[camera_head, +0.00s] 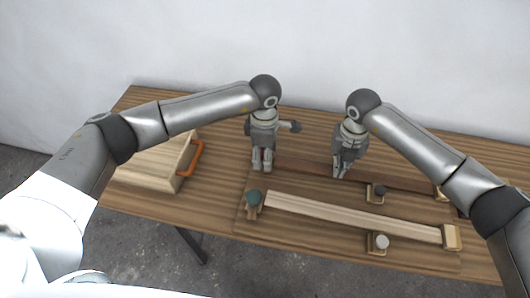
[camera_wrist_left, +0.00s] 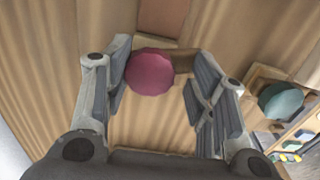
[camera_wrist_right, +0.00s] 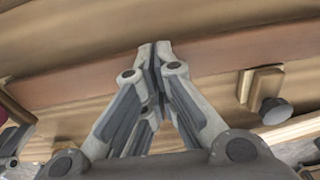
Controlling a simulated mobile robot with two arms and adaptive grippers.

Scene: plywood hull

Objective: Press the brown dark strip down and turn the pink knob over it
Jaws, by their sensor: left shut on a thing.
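The brown dark strip (camera_head: 310,171) lies along the back of the board on the table; its end shows in the left wrist view (camera_wrist_left: 162,18). The pink knob (camera_wrist_left: 152,72) is at the strip's left end, on a small wooden block; in the head view my gripper hides it. My left gripper (camera_head: 262,168) points down with its fingers on either side of the pink knob, shut on it. My right gripper (camera_head: 338,175) has its fingers together, with the tips at the strip (camera_wrist_right: 235,48); I cannot tell if they touch it. Nothing shows between them.
A pale strip (camera_head: 350,216) lies in front, with a teal knob (camera_head: 253,197) at its left end. A dark knob (camera_head: 379,191) and a grey knob (camera_head: 381,241) sit on blocks beside the strips. A wooden box with an orange handle (camera_head: 197,157) stands at left.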

